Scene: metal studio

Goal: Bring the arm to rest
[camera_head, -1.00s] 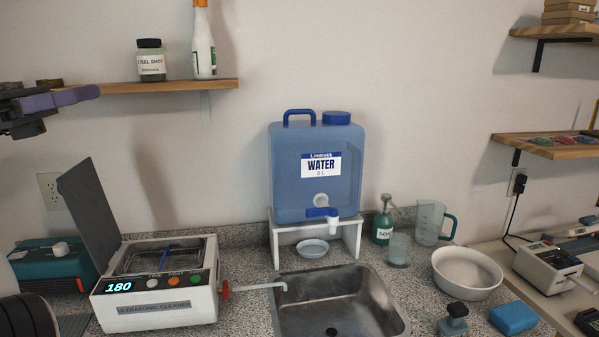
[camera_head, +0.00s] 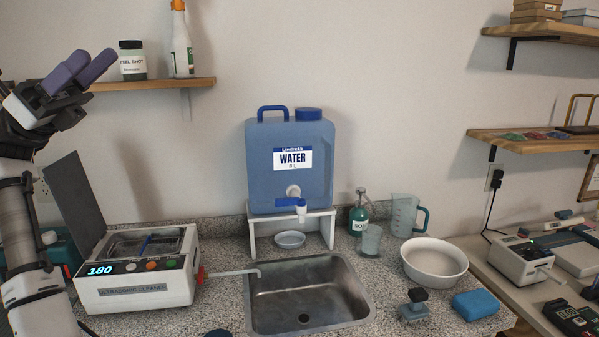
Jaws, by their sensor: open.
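My gripper (camera_head: 84,68) is at the upper left, raised above the counter, with its purple fingers pointing up and to the right. It is open, and I see nothing between the fingers. It appears in front of the left end of the wall shelf (camera_head: 160,84). My arm runs up the left edge of the view, in front of the teal box (camera_head: 62,247). The gripper touches nothing that I can make out.
An ultrasonic cleaner (camera_head: 140,285) with a raised lid (camera_head: 75,200) stands close to my arm. A blue water container (camera_head: 290,180) stands behind the sink (camera_head: 345,300). A white bowl (camera_head: 435,262) and a blue sponge (camera_head: 476,305) lie right.

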